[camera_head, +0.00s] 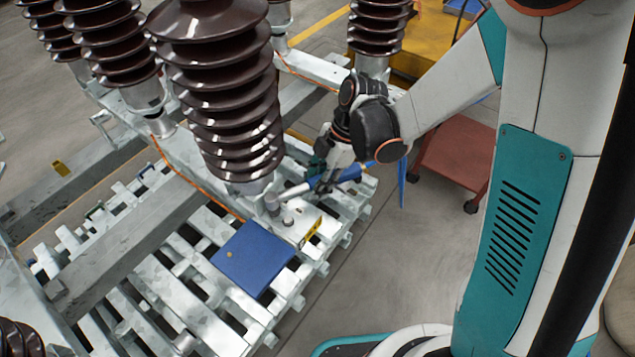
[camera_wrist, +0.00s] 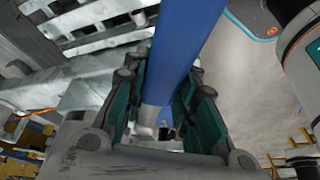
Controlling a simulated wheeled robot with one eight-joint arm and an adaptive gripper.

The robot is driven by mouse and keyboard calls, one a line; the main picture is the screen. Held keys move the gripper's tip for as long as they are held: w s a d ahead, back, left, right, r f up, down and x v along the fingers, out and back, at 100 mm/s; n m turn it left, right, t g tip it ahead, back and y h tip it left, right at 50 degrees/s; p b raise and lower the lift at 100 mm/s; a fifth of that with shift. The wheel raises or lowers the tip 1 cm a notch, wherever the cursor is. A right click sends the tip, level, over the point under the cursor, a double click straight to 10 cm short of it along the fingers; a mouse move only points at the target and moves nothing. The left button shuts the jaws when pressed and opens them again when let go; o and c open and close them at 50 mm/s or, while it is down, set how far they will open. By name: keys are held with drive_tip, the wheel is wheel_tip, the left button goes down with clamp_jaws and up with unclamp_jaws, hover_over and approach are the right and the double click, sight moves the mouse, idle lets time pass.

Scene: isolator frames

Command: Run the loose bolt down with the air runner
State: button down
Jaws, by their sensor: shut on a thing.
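My gripper (camera_head: 325,176) is shut on the air runner, a tool with a blue handle (camera_head: 348,173) and a silver neck. The runner lies nearly level, and its grey head (camera_head: 272,203) is at the foot of the large brown insulator. In the wrist view the blue handle (camera_wrist: 185,45) runs between the teal fingers of my gripper (camera_wrist: 165,115). A small round bolt-like piece (camera_head: 288,218) shows on the pale base plate beside the runner's head. I cannot tell whether the head sits on a bolt or which bolt is loose.
A blue mat (camera_head: 250,262) with a small brass-coloured piece (camera_head: 229,254) lies on the slatted grey frame. A yellow-and-black tag (camera_head: 311,232) stands by the plate. Brown ribbed insulators (camera_head: 225,90) rise close to my arm.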

drive_tip(key=shift+r+p, duration=1.85)
drive_tip(key=shift+r, duration=1.05)
drive_tip(key=shift+s, duration=0.15)
